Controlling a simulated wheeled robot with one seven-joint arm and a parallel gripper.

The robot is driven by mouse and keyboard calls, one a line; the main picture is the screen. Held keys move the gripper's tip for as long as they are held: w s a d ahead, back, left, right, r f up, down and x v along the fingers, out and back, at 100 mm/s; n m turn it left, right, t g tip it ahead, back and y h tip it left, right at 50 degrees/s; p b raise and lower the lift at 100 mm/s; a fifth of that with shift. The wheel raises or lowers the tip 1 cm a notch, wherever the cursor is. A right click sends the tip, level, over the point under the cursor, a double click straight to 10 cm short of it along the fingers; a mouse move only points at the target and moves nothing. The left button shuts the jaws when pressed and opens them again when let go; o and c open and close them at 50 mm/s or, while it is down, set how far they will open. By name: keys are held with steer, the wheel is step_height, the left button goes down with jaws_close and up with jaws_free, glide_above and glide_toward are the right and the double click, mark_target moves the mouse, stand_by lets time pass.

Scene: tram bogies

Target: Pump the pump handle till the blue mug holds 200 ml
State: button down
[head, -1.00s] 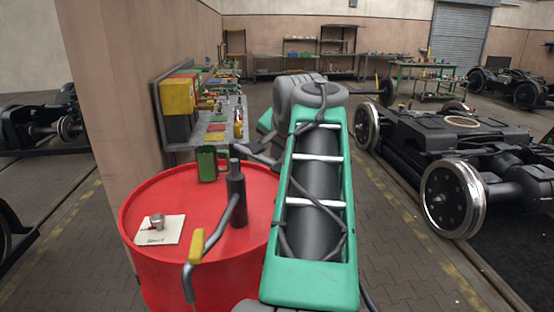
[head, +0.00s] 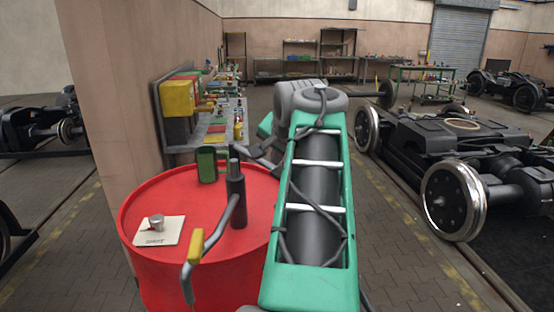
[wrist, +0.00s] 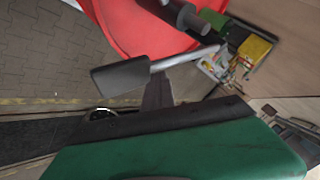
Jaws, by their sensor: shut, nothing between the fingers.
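A red drum (head: 150,195) stands in front of me and carries a dark upright pump (head: 237,195). The pump handle (head: 197,245) is a bent grey bar with a yellow grip, reaching toward the drum's near edge. A dark green mug (head: 207,164) stands on the drum behind the pump; I see no blue mug. The level inside the mug cannot be seen. My gripper (head: 262,153) is beyond the pump to its right, partly hidden by my arm. It is shut and empty, apart from the yellow grip. In the wrist view, my gripper (wrist: 158,88) shows near the drum's edge.
A white card (head: 155,238) with a small metal piece (head: 156,222) lies on the drum's left. A wall pillar (head: 130,110) rises behind it. A bench with yellow bins (head: 178,97) is behind the drum. A bogie (head: 440,150) stands at the right.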

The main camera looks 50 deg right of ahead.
mark_target(278, 168)
steer(key=shift+f+b, duration=1.15)
steer(key=shift+f, duration=0.45)
stand_by(0.9)
steer(key=shift+r, duration=0.1)
steer(key=shift+r+p, duration=3.1)
steer(key=shift+r, duration=0.2)
step_height(278, 168, up, 5)
steer(key=p, duration=0.4)
steer(key=shift+w, duration=0.1)
